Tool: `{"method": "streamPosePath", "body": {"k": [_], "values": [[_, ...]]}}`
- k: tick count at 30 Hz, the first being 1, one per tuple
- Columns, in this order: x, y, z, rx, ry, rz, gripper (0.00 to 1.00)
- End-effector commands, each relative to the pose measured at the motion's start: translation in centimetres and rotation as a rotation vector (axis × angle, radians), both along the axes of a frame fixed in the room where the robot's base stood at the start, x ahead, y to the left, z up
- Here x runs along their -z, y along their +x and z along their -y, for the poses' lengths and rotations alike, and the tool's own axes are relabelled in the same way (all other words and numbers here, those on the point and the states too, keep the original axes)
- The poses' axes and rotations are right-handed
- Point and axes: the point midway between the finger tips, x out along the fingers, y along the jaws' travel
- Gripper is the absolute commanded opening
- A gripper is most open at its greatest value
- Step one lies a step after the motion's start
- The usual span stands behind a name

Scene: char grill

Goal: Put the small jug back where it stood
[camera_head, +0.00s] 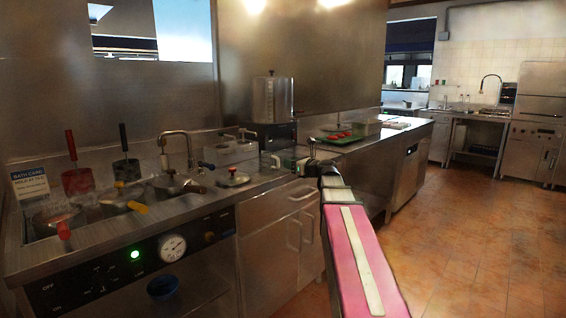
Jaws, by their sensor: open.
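My arm reaches away from me along the right end of the near steel counter (222,196). My gripper (303,162) is at its far end, small and dark, above or beside the counter's edge; it is open. A small pale vessel (275,163) shows just left of my gripper, in front of a dark appliance. It may be the small jug, but it is too small and dim to be sure. I cannot tell whether the gripper touches it or stands apart. The far side of the gripper is hidden by my arm.
Left on the counter are a tap (177,142), sunken baths with pots, red and black upright paddles (75,165) and a sign (31,183). A lidded dish (233,178) sits near the vessel. A tall steel pot (272,98) stands behind. The tiled floor (470,240) at right is clear.

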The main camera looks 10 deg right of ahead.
Motion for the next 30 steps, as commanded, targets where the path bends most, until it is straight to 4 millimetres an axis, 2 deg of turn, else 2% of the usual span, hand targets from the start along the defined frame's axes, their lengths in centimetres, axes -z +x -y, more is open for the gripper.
{"method": "streamPosePath", "body": {"k": [1,6,15,17,19,23,26,30], "values": [[0.0,-1.1,0.6,0.003,0.0,0.0,0.4],[0.0,-2.8,1.9,0.002,0.0,0.0,0.4],[0.0,-3.5,2.5,-0.001,-0.002,0.0,0.4],[0.4,-3.6,2.3,-0.005,-0.019,0.0,0.4],[1.6,-3.8,1.7,-0.017,-0.076,0.003,0.4],[6.3,-4.9,-0.4,-0.079,-0.302,0.018,0.4],[11.6,-6.5,-2.6,-0.18,-0.558,0.044,0.4],[19.8,-9.9,-5.2,-0.403,-0.95,0.104,0.4]]}}
